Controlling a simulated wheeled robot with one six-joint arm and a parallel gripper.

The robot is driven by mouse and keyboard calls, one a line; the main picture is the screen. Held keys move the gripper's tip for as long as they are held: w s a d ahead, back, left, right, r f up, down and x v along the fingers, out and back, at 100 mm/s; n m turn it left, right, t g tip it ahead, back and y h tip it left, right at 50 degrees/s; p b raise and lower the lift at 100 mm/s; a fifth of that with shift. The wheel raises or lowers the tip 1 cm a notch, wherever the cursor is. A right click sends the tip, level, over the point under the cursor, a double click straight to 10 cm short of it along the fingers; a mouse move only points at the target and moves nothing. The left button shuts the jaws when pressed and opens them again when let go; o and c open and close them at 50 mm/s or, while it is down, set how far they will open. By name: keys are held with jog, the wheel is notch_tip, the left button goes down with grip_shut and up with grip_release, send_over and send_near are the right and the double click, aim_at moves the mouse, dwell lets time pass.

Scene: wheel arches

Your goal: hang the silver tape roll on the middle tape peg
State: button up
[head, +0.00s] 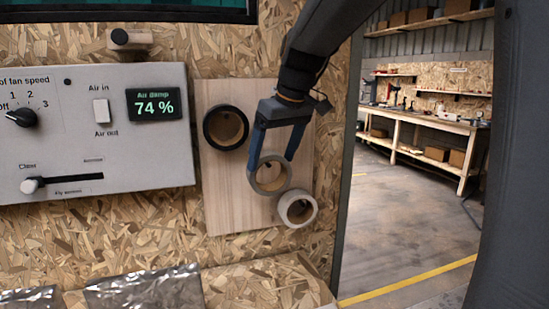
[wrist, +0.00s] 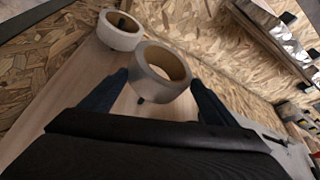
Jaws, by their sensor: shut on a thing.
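The silver tape roll (head: 270,191) is held between the two blue fingers of my gripper (head: 271,168), in front of the light wooden board (head: 225,190). The roll also shows in the wrist view (wrist: 150,87), its open face tilted upward in the picture. A short dark peg (wrist: 140,100) shows just below the roll in the wrist view, apparently outside its hole. In the head view the roll hides that spot. I cannot tell the gap between roll and board.
A black-rimmed roll (head: 209,129) hangs upper left on the board. A white roll (head: 299,222) hangs lower right, close to the silver one; a peg shows in its hole in the wrist view. A control panel (head: 90,140) is at left, a doorway (head: 400,210) at right.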

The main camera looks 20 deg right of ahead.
jog(key=shift+w+f, duration=0.1)
jog(key=shift+w, duration=1.55)
jog(key=shift+w+f, duration=0.45)
jog(key=shift+w, duration=0.15)
jog(key=shift+f, duration=0.1)
jog(key=o, duration=1)
jog(key=shift+o, duration=0.2)
